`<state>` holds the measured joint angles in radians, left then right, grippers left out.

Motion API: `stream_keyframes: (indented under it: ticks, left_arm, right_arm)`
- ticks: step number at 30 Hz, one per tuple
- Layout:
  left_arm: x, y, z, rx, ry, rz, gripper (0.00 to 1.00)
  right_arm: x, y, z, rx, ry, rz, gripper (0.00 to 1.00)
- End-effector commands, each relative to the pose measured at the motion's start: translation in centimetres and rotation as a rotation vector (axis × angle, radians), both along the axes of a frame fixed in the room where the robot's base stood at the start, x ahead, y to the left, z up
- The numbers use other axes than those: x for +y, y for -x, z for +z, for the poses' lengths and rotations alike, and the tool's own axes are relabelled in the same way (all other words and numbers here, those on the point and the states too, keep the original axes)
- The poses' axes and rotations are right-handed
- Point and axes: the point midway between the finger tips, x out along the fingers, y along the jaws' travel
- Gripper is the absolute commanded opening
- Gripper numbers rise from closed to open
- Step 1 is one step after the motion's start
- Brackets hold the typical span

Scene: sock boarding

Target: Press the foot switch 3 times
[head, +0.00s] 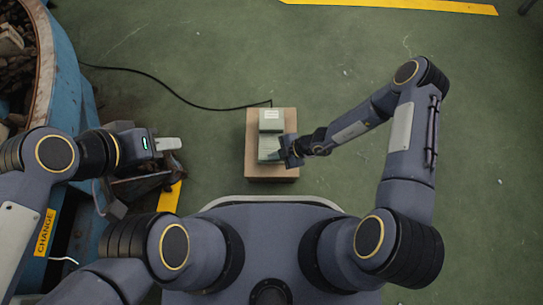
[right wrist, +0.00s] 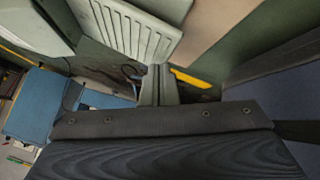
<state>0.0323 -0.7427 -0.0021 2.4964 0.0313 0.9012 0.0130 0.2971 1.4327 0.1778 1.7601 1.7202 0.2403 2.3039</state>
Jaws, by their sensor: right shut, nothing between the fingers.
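The foot switch has a pale green housing (head: 271,115) and a ribbed pedal (head: 264,146), and it sits on a tan box-like block (head: 272,173) in the middle of the head view. The ribbed pedal also shows at the top of the right wrist view (right wrist: 125,28). My right gripper (head: 279,156) is over the near part of the pedal, its fingers shut and empty in the right wrist view (right wrist: 158,78). I cannot tell whether the fingertips touch the pedal. My left gripper (head: 170,144) is off to the left, away from the switch; its finger opening is unclear.
A black cable (head: 160,82) runs from the switch across the green floor to the left. A large blue round bin (head: 66,75) with scrap stands at the left, with dark metal parts (head: 140,186) beside it. The floor right of the block is clear.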

Motion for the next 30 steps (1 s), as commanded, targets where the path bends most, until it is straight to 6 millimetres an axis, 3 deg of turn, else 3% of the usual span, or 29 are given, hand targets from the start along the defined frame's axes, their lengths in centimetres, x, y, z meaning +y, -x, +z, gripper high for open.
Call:
stream_keyframes:
  ticks: [9, 22, 30]
  left_arm:
    - [0.0, 0.0, 1.8, 0.0, 0.0, 0.0, 0.36]
    - [0.0, 0.0, 2.0, 0.0, 0.0, 0.0, 0.36]
    - [0.0, 0.0, 4.3, 0.0, 0.0, 0.0, 0.36]
  right_arm:
    - [-0.1, -0.4, 2.1, -0.001, 0.0, -0.001, 0.0]
    - [0.0, -0.5, 2.5, -0.001, 0.0, -0.001, 0.0]
    - [0.0, -1.0, 5.2, -0.002, -0.001, -0.002, 0.0]
